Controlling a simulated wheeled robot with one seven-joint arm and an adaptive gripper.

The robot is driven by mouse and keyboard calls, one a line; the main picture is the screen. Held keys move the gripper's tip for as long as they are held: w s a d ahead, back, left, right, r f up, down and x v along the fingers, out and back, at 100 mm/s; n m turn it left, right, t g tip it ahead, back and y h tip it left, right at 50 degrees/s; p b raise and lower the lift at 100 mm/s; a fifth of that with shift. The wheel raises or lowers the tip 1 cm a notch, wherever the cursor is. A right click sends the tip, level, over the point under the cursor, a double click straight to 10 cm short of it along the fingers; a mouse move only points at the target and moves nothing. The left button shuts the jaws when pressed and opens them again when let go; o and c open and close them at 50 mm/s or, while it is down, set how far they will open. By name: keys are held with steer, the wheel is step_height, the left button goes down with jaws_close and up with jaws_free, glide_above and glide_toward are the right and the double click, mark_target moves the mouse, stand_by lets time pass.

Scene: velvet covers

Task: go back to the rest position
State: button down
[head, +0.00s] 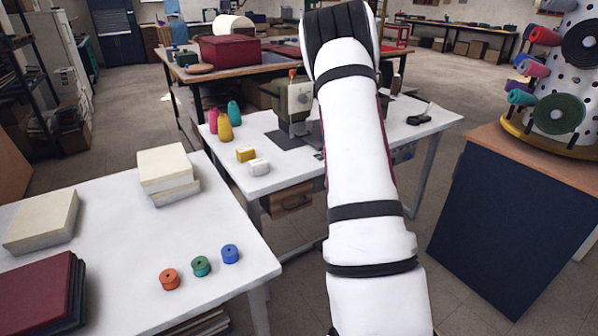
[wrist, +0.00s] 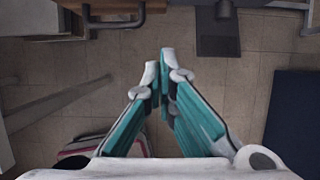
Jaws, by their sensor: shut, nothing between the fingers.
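My gripper (wrist: 160,65) shows in the wrist view with its two teal fingers shut, tips together and nothing between them. In the head view my white arm reaches up through the middle right of the picture, and the gripper itself is not visible there.
A dark blue cabinet (head: 500,225) stands at right. Floor shows between them.

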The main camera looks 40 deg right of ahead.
steer(key=w+a+r+n+y+p, duration=0.2)
steer(key=a+r+n, duration=0.6)
steer(key=a+r, duration=0.65)
steer(key=s+a+r+n+p, duration=0.1)
steer(key=s+a+r+n, duration=0.2)
steer(key=a+r+n, duration=0.4)
steer(key=s+a+r+n+p, duration=0.25)
steer(key=a+r, duration=0.25)
steer(key=a, duration=0.3)
steer(key=s+a+r+n+p, duration=0.1)
steer(key=s+a+r+n, duration=0.1)
steer(key=s+a+n, duration=0.3)
steer(key=s+a+r+n+p, duration=0.1)
steer(key=s+a+r+n, duration=0.2)
steer(key=s+n, duration=0.6)
steer(key=s+a+r+n+h+p, duration=0.1)
steer(key=s+a+r+n+p, duration=0.1)
steer(key=s+a+n, duration=0.5)
steer(key=s+r, duration=0.1)
steer(key=s, duration=0.2)
steer(key=shift+s, duration=0.35)
